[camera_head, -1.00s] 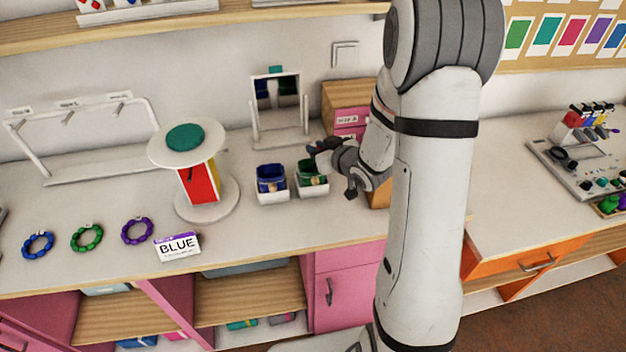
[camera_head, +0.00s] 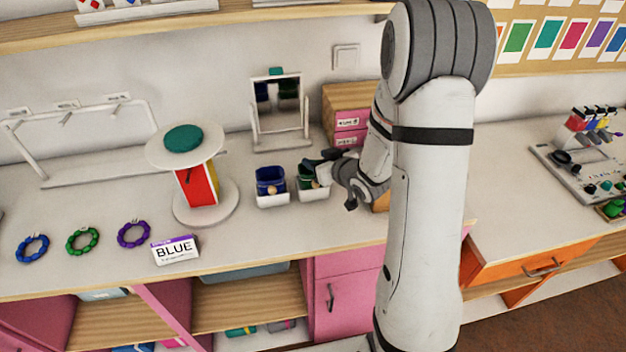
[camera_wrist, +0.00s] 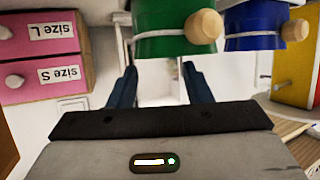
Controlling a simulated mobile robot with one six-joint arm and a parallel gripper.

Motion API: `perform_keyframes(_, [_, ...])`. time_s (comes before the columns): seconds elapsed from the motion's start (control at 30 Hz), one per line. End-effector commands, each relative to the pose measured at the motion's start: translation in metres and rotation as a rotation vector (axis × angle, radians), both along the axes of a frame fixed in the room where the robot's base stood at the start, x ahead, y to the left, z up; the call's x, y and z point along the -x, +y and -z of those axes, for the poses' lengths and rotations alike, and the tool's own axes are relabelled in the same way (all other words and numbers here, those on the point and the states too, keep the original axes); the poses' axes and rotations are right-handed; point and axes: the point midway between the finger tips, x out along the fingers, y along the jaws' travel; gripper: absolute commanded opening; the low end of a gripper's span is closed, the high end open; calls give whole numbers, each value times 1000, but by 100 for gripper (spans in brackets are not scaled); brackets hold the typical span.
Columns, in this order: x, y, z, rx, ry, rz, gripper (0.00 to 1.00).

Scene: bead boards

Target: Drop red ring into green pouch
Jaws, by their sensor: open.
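No red ring shows in any view; the rings on the bench are a blue, a green and a purple one. The green pouch (camera_head: 307,182) sits in a white holder, partly hidden by my gripper (camera_head: 328,162). In the wrist view the green pouch (camera_wrist: 172,35) has a wooden toggle and is at the top, just beyond the fingers. My gripper (camera_wrist: 160,88) shows there with two dark blue fingers apart and nothing seen between them.
The blue pouch (camera_head: 270,181) stands left of the green one. A round stand (camera_head: 198,150), a BLUE sign (camera_head: 175,250), and the blue ring (camera_head: 32,248), green ring (camera_head: 82,241) and purple ring (camera_head: 134,234) are further left. Drawers (camera_head: 350,118) and a mirror (camera_head: 278,95) stand behind.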

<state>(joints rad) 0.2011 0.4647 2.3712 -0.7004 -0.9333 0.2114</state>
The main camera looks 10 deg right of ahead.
Motion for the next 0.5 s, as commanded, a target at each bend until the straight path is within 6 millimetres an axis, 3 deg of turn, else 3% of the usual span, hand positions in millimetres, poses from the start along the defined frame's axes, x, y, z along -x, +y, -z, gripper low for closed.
perform_keyframes(0.23, [8,-4,-4,0,-1,2,45])
perform_keyframes(0.5, [44,-20,-19,0,-1,4,45])
